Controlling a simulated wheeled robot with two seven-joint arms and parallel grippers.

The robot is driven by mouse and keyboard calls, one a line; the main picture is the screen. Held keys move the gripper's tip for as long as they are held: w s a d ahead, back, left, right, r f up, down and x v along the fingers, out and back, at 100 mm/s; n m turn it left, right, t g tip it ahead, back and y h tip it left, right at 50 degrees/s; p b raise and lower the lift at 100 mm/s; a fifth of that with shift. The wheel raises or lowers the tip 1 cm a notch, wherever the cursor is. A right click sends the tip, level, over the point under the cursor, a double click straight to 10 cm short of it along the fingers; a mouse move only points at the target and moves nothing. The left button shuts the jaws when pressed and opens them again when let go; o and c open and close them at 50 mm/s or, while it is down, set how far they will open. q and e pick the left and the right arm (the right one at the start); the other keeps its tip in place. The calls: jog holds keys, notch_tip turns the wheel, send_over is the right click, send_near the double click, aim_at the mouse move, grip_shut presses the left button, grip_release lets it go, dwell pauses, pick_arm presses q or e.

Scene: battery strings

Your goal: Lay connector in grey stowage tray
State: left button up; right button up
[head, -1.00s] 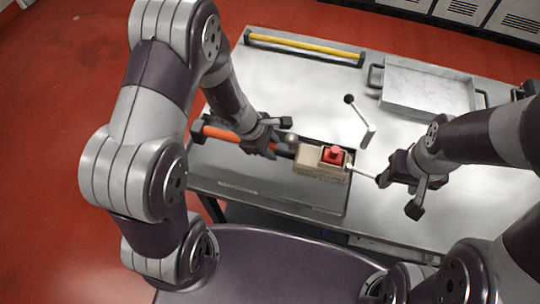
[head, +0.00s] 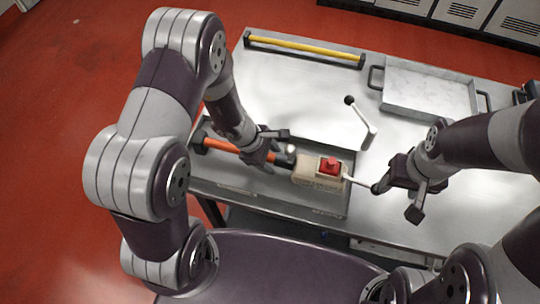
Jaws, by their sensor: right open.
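A beige connector block (head: 304,178) with a red top (head: 329,167) is over the darker grey tray area (head: 245,183) at the table's front. I cannot tell whether it touches the surface. A white rod (head: 354,181) ends in a black knob beside its right end. My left gripper (head: 277,149) is at the dark left end of the block; its fingers show apart, but its grip on anything is unclear. My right gripper (head: 397,200) is open near the black knob. A light grey tray (head: 392,104) with black handles lies empty at the back right.
An orange bar (head: 221,145) lies left of the block, partly behind my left gripper. A white lever (head: 364,122) with a black knob stands behind the block. A yellow bar (head: 303,47) runs along the back edge.

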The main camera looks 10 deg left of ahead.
pick_arm(q)
jog(key=shift+r, duration=0.2)
jog(key=s+a+r+m+y+p, duration=0.2)
jog(key=s+a+r+m, duration=0.1)
jog(key=r+m, duration=0.5)
jog(key=s+a+r+m+y+p, duration=0.2)
jog(key=s+a+r+m, duration=0.2)
jog(key=r+m, duration=0.5)
jog(key=shift+s+a+r+m+g+y, duration=0.2)
jog(key=shift+s+r+m+g+y, duration=0.1)
jog(key=shift+s+r, duration=0.55)
jog(key=shift+w, duration=0.1)
